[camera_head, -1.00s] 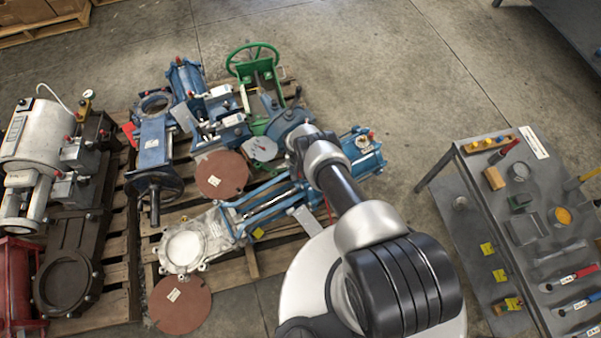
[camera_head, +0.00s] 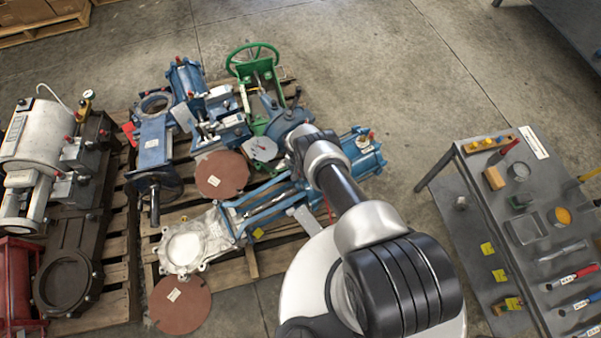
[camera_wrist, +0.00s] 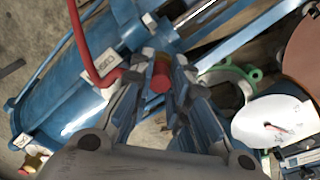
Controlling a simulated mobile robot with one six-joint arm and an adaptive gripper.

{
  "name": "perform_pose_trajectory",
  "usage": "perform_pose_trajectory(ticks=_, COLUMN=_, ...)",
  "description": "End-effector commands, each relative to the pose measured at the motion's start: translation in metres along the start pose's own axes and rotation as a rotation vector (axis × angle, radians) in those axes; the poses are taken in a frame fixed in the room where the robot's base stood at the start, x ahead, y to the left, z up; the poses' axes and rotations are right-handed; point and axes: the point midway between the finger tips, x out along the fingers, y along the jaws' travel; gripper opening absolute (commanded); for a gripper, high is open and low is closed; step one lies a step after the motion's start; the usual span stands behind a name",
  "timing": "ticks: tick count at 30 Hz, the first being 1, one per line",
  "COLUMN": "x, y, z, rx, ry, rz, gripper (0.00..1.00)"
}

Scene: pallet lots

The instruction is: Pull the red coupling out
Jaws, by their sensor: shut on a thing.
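The red coupling (camera_wrist: 160,82) is a small red cylinder between my finger pads in the wrist view. My gripper (camera_wrist: 163,64) is shut on it, one finger on each side. The coupling sits close beside the blue cylinder (camera_wrist: 55,105) and its metal rods; whether it is still seated in a port cannot be told, because the fingers cover its far end. In the head view my arm hides the coupling and the fingertips.
A red hose (camera_wrist: 82,45) curves close to the left finger. A white gauge (camera_wrist: 272,121) and a green flange (camera_wrist: 232,82) lie to the right. In the head view, valves crowd the pallet (camera_head: 240,262), and a tool table (camera_head: 470,185) stands at right. Bare floor lies behind the pallet.

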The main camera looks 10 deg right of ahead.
Motion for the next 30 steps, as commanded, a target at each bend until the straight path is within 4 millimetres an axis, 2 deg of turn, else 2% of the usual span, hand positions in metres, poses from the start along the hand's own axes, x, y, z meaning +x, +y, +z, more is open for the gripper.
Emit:
perform_pose_trajectory(ticks=14, x=-0.001, y=0.0, z=0.0, rx=0.0, ry=0.0, rz=0.0, gripper=0.0)
perform_pose_trajectory(ticks=30, x=-0.023, y=0.0, z=0.0, rx=0.0, ry=0.0, rz=0.0, gripper=0.0)
